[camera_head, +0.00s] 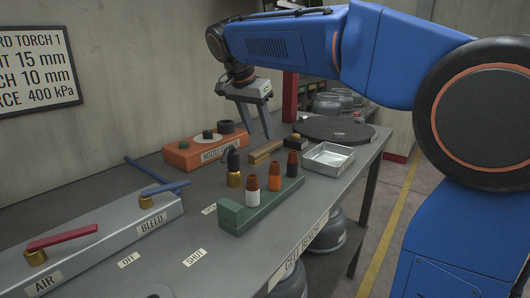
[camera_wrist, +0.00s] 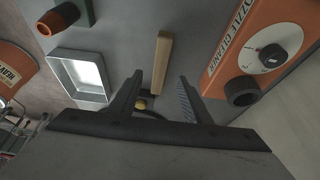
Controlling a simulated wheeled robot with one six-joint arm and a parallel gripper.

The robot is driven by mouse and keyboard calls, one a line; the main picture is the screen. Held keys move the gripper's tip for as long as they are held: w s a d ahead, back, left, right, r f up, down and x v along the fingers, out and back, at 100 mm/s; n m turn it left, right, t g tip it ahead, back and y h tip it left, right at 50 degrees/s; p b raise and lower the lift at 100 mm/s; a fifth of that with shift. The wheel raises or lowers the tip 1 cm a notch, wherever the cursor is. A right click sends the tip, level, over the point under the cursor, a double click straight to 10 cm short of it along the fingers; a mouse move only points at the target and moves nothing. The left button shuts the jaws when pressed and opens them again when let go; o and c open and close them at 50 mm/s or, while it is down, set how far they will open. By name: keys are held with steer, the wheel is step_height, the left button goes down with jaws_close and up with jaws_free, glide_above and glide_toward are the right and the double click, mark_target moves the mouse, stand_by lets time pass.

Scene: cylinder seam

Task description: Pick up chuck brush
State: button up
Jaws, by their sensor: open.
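A light wooden bar (camera_head: 265,152), likely the chuck brush, lies flat on the grey bench; its bristles cannot be made out. In the wrist view the wooden bar (camera_wrist: 161,62) runs lengthwise, its near end in line with the gap between my fingers. My gripper (camera_head: 255,138) is open and empty, pointing down above the bench behind the bar. In the wrist view its two dark fingers (camera_wrist: 160,76) stand apart.
The orange nozzle cleaner box (camera_head: 200,152) stands left of the bar. A silver tray (camera_head: 328,158) and a dark round plate (camera_head: 335,130) are on the right. In front is a green rack (camera_head: 262,208) with several nozzles. A valve bar (camera_head: 100,240) lies at front left.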

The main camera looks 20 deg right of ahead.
mark_target(264, 148)
steer(key=shift+x, duration=3.15)
steer(key=shift+f, duration=0.25)
jaws_close()
